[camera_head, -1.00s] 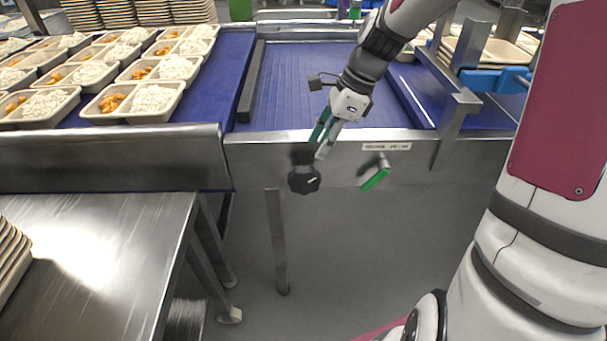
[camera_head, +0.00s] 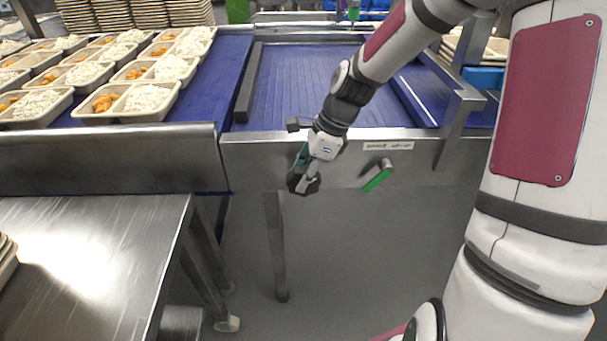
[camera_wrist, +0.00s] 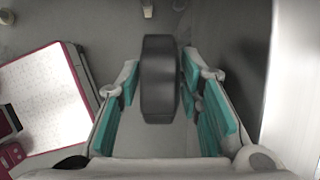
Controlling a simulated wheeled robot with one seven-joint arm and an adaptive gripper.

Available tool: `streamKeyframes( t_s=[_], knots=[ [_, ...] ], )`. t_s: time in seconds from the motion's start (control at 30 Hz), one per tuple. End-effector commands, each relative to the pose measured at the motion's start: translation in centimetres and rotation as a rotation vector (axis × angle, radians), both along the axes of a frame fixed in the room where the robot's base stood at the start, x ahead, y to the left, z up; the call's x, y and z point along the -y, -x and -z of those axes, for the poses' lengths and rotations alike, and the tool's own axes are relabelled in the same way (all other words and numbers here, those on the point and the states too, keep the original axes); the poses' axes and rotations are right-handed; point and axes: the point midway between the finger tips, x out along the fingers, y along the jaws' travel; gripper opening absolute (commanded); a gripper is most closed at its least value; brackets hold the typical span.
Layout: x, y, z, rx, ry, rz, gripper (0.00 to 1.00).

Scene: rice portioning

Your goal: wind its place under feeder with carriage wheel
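The carriage wheel, a black hand wheel (camera_head: 302,184), sticks out from the steel front panel below the blue conveyor bed in the head view. In the wrist view the dark wheel (camera_wrist: 160,80) stands edge-on between my fingers. My gripper (camera_head: 308,168) reaches down to it from the upper right. In the wrist view my gripper (camera_wrist: 157,88) has its teal finger pads apart, one on each side of the wheel. A gap shows at the left pad; the right pad is very near the wheel, and I cannot tell if it touches. I cannot make out the feeder for certain.
A green-tipped lever (camera_head: 377,178) sits on the panel right of the wheel, under a label plate (camera_head: 388,146). Rice trays (camera_head: 128,102) fill the left belt. A steel table (camera_head: 90,250) stands at the lower left. The floor below the wheel is clear.

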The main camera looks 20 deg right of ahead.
Motion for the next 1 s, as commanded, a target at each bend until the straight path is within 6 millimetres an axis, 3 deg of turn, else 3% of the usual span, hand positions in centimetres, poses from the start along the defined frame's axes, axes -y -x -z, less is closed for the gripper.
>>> streamKeyframes(
  t_s=[0.03,0.13,0.57,1.0],
  knots=[
    [0.01,-0.01,-0.01,0.000,0.000,0.000,0.22],
    [0.01,-0.01,-0.02,0.000,0.000,0.000,0.00],
    [-0.17,-0.12,-0.04,-0.008,0.037,-0.005,0.00],
    [-0.79,-0.30,0.04,-0.071,0.238,-0.008,0.00]
  ],
)
